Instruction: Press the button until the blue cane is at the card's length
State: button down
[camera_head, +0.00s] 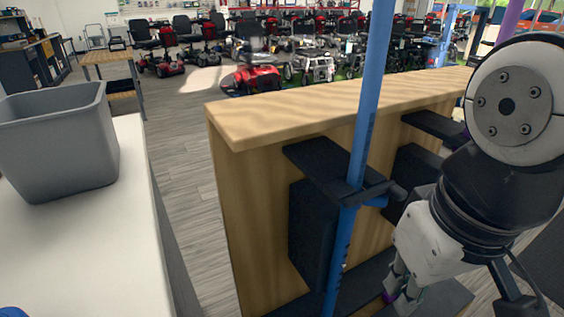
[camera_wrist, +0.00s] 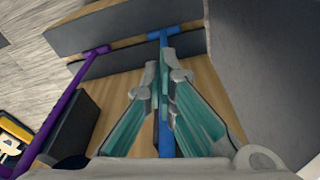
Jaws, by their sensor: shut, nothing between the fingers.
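The blue cane (camera_head: 369,90) stands upright at a black bracket on the wooden stand in the head view. Small dark marks show on its lower shaft, but I cannot make out a button. My gripper (camera_head: 393,292) is low, to the right of that shaft. In the wrist view my gripper (camera_wrist: 165,68) is shut and empty, its fingertips over or against the blue cane (camera_wrist: 166,42); contact cannot be told. The fingers hide part of the shaft. I cannot identify the card.
The wooden stand (camera_head: 310,105) with black brackets (camera_head: 318,165) is close around my gripper. A grey bin (camera_head: 60,140) sits on a white table (camera_head: 105,240) at left. Several scooters stand in the back. Grey floor between table and stand is clear.

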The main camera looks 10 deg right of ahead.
jog(key=s+r+t+p, duration=0.2)
jog(key=s+r+p, duration=0.1)
jog(key=r+p, duration=2)
notch_tip(320, 180, up, 4)
jog(key=shift+f+p, duration=0.25)
jog(key=shift+p, duration=0.1)
jog(key=shift+s+a, duration=0.1)
jog(key=shift+a, duration=0.05)
